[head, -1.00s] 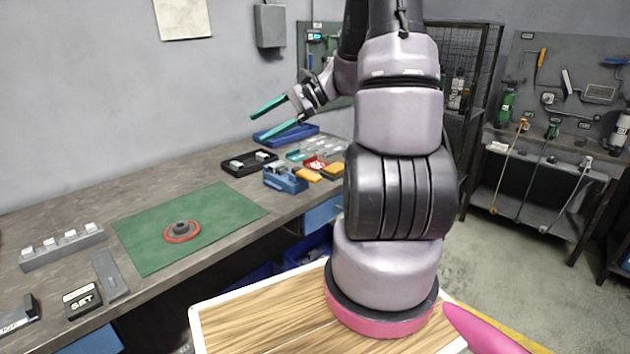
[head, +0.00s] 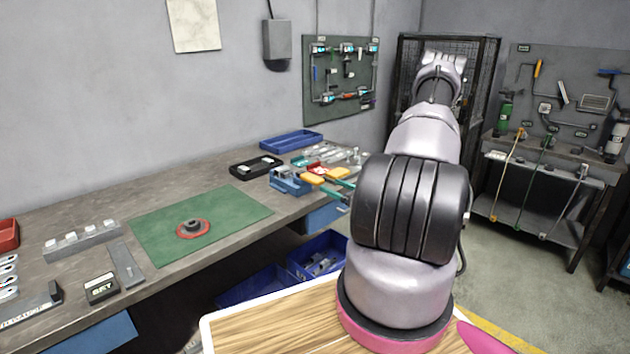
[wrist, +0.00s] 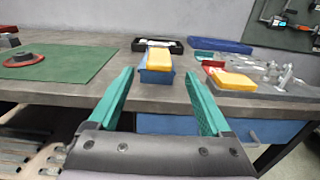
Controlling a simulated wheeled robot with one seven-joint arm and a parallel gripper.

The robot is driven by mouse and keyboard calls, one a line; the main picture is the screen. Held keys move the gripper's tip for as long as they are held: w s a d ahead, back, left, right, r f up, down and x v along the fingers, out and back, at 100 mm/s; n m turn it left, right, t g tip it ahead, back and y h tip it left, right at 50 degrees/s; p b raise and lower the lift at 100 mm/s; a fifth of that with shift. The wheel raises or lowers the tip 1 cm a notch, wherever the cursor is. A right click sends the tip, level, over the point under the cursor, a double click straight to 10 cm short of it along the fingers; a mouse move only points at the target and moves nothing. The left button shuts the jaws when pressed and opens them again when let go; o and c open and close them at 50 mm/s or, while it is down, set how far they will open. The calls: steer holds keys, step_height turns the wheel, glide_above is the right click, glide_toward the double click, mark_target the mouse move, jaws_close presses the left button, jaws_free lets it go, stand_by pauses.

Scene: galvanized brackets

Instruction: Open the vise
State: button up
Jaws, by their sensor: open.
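The small blue vise (head: 286,182) sits near the front edge of the workbench in the head view. My gripper (wrist: 159,72) is open and empty. Its two green fingers spread to the left and right of the vise as seen from the wrist, and I cannot tell the remaining distance. In the head view my gripper (head: 324,184) is just right of the vise, partly hidden behind my arm. Whether the vise jaws are apart is too small to tell.
A second yellow piece (wrist: 232,80) lies right of the vise near a red item and metal parts. A black tray (head: 256,166) and a blue tray (head: 291,141) are behind. A green mat (head: 160,242) holds a red disc. Blue bins (head: 318,256) are below the bench.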

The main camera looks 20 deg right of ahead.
glide_toward(304, 174)
steer(key=x, duration=0.5)
steer(key=shift+d, duration=0.15)
jaws_close()
